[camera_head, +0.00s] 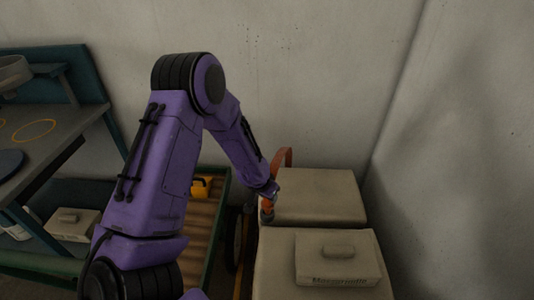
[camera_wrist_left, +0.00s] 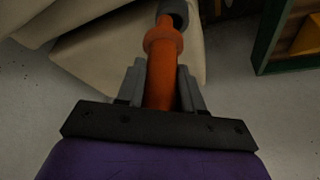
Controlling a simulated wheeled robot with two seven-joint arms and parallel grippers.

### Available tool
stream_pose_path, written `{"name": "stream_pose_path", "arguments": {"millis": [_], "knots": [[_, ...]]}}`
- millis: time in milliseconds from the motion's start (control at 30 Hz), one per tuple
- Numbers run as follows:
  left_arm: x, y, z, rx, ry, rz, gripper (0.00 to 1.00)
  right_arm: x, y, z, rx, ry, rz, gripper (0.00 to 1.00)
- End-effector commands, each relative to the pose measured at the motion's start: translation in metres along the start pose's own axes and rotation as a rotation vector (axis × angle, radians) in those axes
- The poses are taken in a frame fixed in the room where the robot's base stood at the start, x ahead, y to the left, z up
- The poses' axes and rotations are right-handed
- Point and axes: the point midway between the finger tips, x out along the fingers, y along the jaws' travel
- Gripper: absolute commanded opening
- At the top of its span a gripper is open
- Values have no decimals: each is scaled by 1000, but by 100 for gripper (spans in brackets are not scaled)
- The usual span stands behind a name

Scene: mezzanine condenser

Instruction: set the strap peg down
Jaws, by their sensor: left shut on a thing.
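The strap peg (camera_wrist_left: 161,85) is an orange rod with a collar and a dark grey end, seen in the left wrist view. My left gripper (camera_wrist_left: 160,78) is shut on it, one grey finger on each side. In the head view my purple left arm reaches down to the left edge of the beige blocks, and the left gripper (camera_head: 268,197) is small and partly hidden there. An orange curved band (camera_head: 284,158) rises just behind it; I cannot tell how it joins the peg. My right gripper is not in view.
A back beige block (camera_head: 325,195) and a front one (camera_head: 275,270) stand by the wall; a lettered, handled box (camera_head: 340,262) sits on the front one. A green-framed slatted cart (camera_head: 222,190) holds a yellow object (camera_head: 201,187). A grey table (camera_head: 60,125) is at left.

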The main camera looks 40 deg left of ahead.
Motion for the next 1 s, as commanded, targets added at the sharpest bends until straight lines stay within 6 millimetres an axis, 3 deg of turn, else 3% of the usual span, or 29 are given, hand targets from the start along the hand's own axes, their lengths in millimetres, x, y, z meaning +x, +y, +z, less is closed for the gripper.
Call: {"name": "stream_pose_path", "arguments": {"millis": [100, 300, 433, 833, 867, 900, 933, 1000], "knots": [[20, -8, -3, -1, 1, 0, 2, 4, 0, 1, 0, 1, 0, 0], [38, -17, -6, -2, 2, -2, 2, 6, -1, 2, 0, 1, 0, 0], [59, -16, 3, 0, 0, 0, 2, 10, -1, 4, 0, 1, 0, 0], [66, -15, 6, 0, 3, -1, 2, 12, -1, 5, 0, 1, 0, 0], [66, -15, 6, 0, 3, 0, 40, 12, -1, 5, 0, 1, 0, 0], [66, -15, 6, 0, 3, 0, 53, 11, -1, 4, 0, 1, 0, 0], [66, -15, 6, 0, 3, 0, 62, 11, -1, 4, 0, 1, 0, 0], [66, -15, 6, 0, 2, -1, 62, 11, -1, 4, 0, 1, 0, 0]]}}
